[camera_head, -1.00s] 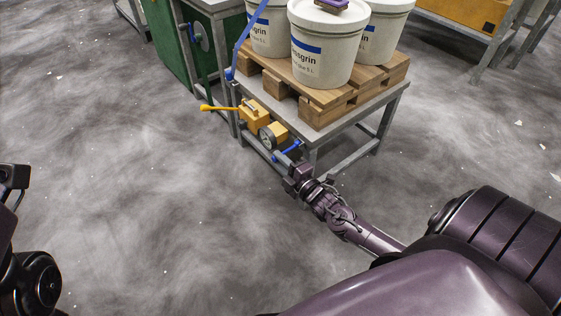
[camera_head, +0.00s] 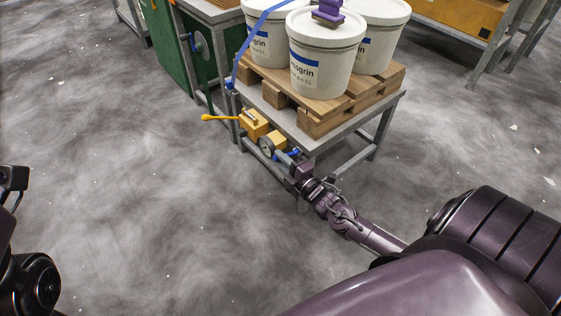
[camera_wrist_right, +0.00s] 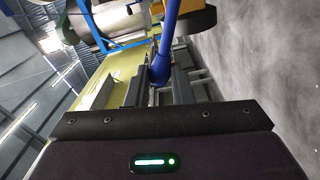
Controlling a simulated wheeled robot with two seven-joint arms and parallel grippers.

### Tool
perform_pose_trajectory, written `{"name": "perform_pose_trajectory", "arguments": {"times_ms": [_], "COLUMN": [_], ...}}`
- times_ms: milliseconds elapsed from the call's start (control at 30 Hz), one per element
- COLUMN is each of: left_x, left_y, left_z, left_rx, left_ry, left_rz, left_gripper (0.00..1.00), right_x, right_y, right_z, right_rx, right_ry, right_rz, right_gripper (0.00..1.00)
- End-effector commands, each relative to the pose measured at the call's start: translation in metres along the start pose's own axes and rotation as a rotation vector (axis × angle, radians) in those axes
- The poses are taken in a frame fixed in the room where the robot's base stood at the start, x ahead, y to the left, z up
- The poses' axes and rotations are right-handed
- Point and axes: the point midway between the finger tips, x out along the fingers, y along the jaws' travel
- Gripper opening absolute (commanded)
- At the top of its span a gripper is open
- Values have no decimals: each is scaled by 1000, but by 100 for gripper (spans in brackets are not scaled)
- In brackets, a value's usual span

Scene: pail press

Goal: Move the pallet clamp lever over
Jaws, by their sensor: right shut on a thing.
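The blue clamp lever (camera_head: 287,155) sits at the front edge of the pallet stand, beside a yellow mechanism (camera_head: 254,123) with a grey round wheel (camera_head: 266,146). My right gripper (camera_head: 294,163) is at the lever and hides part of it. In the right wrist view the blue lever (camera_wrist_right: 169,38) comes down from the top and its rounded end lies between the fingers (camera_wrist_right: 160,82), which are shut on it. At the left edge of the head view, only dark parts of my left arm show, without its fingers.
White pails (camera_head: 325,60) stand on a wooden pallet (camera_head: 325,113) on the grey stand (camera_head: 365,118). A yellow-handled lever (camera_head: 215,118) juts left from the mechanism. A blue strap (camera_head: 255,35) rises past the pails. A green cabinet (camera_head: 177,50) stands behind left. The floor in front is clear.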

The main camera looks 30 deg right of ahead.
Motion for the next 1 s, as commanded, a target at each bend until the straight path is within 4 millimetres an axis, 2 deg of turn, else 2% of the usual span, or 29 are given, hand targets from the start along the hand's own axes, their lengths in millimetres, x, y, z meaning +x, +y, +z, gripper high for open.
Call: {"name": "perform_pose_trajectory", "arguments": {"times_ms": [33,433,800,1000], "left_x": [3,4,21,20], "left_y": [0,0,-2,-2], "left_z": [0,0,0,0], "left_rx": [0,0,0,0], "left_ry": [0,0,0,0], "left_rz": [0,0,0,0], "left_gripper": [36,36,36,36], "right_x": [1,1,1,1], "right_y": [5,6,27,27], "right_z": [1,2,12,13], "right_rx": [-2,-2,-2,-2], "right_ry": [-1,-2,-3,-3], "right_rz": [4,4,4,5], "right_gripper": [8,8,8,9]}}
